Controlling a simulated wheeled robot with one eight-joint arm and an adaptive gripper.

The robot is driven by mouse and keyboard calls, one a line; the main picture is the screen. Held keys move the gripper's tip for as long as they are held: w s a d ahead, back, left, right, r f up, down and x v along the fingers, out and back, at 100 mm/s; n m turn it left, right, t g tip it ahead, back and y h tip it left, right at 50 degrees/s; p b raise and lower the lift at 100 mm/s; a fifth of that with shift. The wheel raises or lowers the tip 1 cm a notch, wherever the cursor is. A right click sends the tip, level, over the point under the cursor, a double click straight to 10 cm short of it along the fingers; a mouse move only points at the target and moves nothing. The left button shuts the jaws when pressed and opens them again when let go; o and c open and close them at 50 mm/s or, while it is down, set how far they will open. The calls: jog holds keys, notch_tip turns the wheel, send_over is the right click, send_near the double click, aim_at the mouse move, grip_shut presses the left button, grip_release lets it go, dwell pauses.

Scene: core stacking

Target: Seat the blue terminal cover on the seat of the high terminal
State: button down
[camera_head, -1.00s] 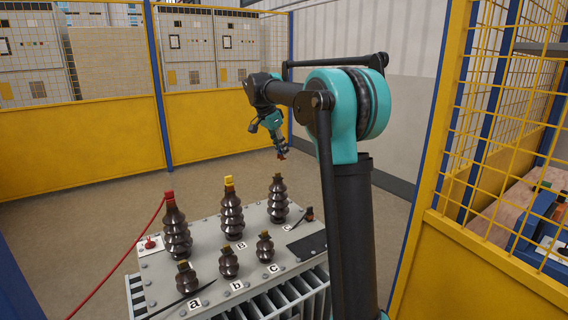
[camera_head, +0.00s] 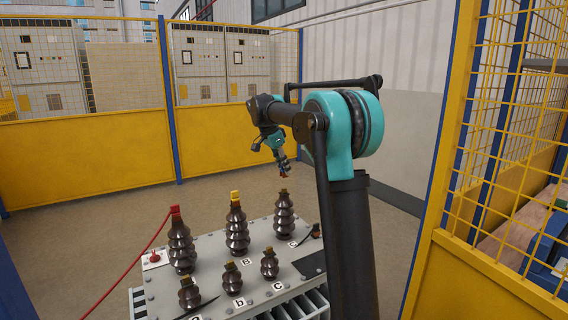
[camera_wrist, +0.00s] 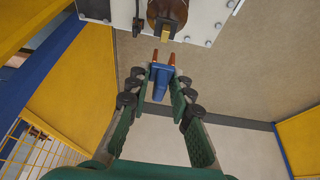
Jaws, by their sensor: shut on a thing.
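My gripper (camera_wrist: 160,88) is shut on the blue terminal cover (camera_wrist: 160,77), whose two orange-brown prongs point away from my gripper. In the head view my gripper (camera_head: 284,172) hangs above the tall bushing marked C (camera_head: 284,215), apart from its bare top. In the wrist view a brown bushing with a brass-coloured flat terminal (camera_wrist: 163,32) lies just beyond the prongs, not touching. The other tall bushings carry a red cover (camera_head: 175,209) and a yellow cover (camera_head: 235,195).
Yellow fence panels (camera_head: 90,160) stand behind and a mesh fence (camera_head: 500,150) on the right.

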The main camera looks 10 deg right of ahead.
aim_at(282, 169)
jog(key=shift+f, duration=1.65)
jog(key=shift+f, duration=1.6)
jog(key=c, duration=1.3)
grip_release()
jog(key=v, duration=1.2)
jog(key=shift+s+f, duration=0.1)
